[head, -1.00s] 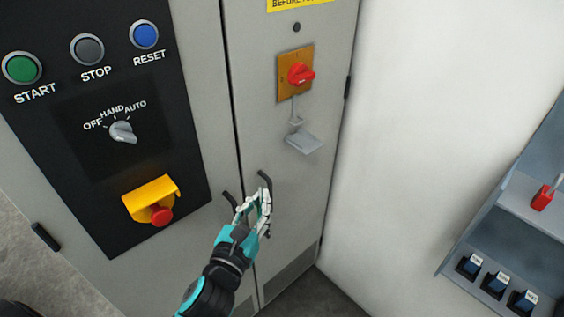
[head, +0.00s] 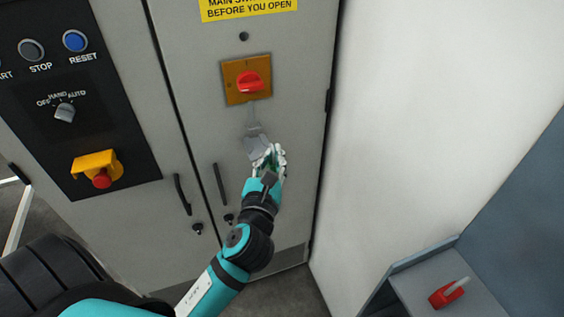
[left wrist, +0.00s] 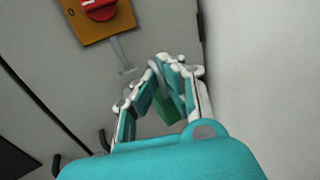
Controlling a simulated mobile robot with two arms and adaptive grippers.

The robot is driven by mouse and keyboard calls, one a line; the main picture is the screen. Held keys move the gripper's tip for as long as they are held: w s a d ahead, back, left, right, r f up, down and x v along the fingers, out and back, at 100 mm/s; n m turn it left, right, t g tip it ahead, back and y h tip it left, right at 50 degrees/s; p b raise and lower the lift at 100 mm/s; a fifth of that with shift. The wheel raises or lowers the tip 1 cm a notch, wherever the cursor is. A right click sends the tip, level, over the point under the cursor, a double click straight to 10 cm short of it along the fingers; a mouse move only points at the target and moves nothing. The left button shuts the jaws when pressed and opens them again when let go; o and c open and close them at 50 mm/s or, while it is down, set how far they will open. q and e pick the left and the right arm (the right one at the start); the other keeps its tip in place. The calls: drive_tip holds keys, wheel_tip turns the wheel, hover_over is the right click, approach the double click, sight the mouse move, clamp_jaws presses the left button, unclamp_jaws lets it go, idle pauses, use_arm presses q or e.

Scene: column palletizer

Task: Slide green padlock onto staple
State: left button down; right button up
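My left gripper (head: 269,153) is in front of the right cabinet door, just below the switch. It is shut on the green padlock (left wrist: 167,108), whose green body shows between the fingers in the left wrist view; part of a grey shackle shows above it. The fingers hide most of the padlock in the head view. The grey staple (head: 253,128) hangs on a strip below the switch plate, and it also shows in the left wrist view (left wrist: 126,69). It lies up and left of the fingertips; I cannot tell whether the shackle touches it. My right gripper is not in view.
The red rotary switch (head: 250,82) sits on an orange plate above. A grey ledge (head: 257,147) is beside the fingers. Dark door handles (head: 220,184) stick out lower left. A red padlock (head: 447,294) is on the shelf at lower right. The white wall is bare.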

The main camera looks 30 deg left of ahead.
use_arm(q)
drive_tip(key=shift+r, duration=0.15)
drive_tip(key=shift+w+a+f+b, duration=0.15)
drive_tip(key=shift+w+a, duration=0.35)
drive_tip(key=shift+a, duration=0.3)
drive_tip(key=shift+w+a+f+b, duration=0.15)
drive_tip(key=shift+w+a, duration=0.3)
drive_tip(key=shift+a, duration=0.3)
drive_tip(key=w+a, duration=0.1)
drive_tip(key=a, duration=0.1)
drive_tip(key=w+a, duration=0.2)
drive_tip(key=shift+w+a+f, duration=0.1)
drive_tip(key=shift+w, duration=0.15)
drive_tip(key=shift+w+a, duration=0.7)
drive_tip(key=shift+a, duration=0.05)
drive_tip(key=shift+w+a+p, duration=0.35)
drive_tip(key=shift+a+p, duration=0.05)
drive_tip(key=shift+a, duration=0.1)
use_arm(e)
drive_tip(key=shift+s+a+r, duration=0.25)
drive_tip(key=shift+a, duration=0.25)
